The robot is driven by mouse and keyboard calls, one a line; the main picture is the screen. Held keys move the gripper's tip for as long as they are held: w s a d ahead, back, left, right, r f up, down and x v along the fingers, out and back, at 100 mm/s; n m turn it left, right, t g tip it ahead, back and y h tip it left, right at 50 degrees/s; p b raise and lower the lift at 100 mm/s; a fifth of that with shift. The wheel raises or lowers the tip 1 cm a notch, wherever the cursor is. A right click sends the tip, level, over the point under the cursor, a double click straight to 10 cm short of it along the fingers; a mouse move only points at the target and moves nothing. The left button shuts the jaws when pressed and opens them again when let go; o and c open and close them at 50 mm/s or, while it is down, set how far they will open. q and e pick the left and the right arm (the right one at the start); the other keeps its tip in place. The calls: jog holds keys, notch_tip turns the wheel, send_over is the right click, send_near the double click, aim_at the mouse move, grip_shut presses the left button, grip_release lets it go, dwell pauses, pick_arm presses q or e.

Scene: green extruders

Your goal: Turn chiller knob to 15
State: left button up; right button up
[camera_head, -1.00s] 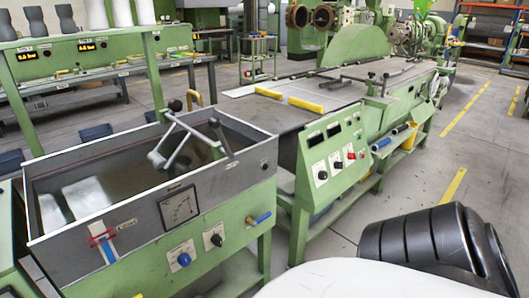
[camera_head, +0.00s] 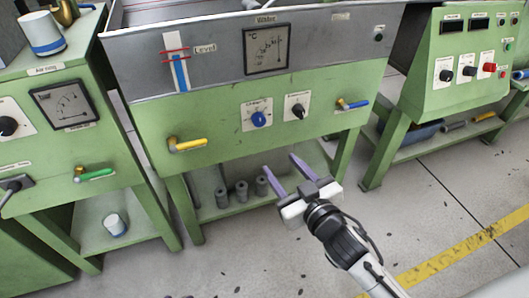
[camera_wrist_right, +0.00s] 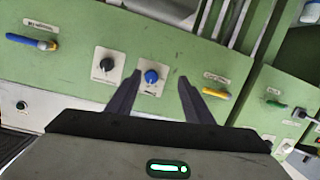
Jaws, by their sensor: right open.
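A blue knob (camera_head: 258,118) sits on a white dial plate on the green front of the middle machine; its label is too small to read surely. A black knob (camera_head: 298,111) is on a similar plate to its right. My right gripper (camera_head: 280,163) is open and empty, in front of the panel and below the blue knob in the head view. In the right wrist view the blue knob (camera_wrist_right: 151,76) appears between the fingertips (camera_wrist_right: 160,76), still apart from them, and the black knob (camera_wrist_right: 106,64) is beside the left finger. My left gripper is not in view.
A yellow-handled valve (camera_head: 187,146) and a blue-handled valve (camera_head: 352,104) stick out on either side of the knobs. A gauge (camera_head: 266,48) is above. Grey cylinders (camera_head: 241,190) stand on the lower shelf. The floor at right is open.

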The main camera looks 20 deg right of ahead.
aim_at(260, 121)
pick_arm(q)
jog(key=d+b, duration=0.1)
jog(key=b, duration=0.1)
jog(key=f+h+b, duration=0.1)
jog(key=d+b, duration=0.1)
jog(key=b, duration=0.1)
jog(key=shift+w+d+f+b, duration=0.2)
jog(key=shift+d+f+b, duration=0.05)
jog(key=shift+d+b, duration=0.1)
pick_arm(e)
jog(key=w, duration=0.4)
jog(key=w+r+t, duration=0.1)
jog(key=w, duration=0.4)
jog(key=w+r+t, duration=0.1)
jog(key=w, duration=0.4)
jog(key=shift+a+r, duration=0.15)
jog(key=shift+a, duration=0.15)
jog(key=shift+s, duration=0.1)
jog(key=shift+c, duration=0.4)
jog(key=c, duration=1)
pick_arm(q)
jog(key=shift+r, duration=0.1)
pick_arm(e)
jog(key=shift+o, duration=0.2)
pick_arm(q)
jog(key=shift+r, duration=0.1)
pick_arm(e)
jog(key=shift+r+n, duration=0.1)
jog(key=shift+n, duration=0.2)
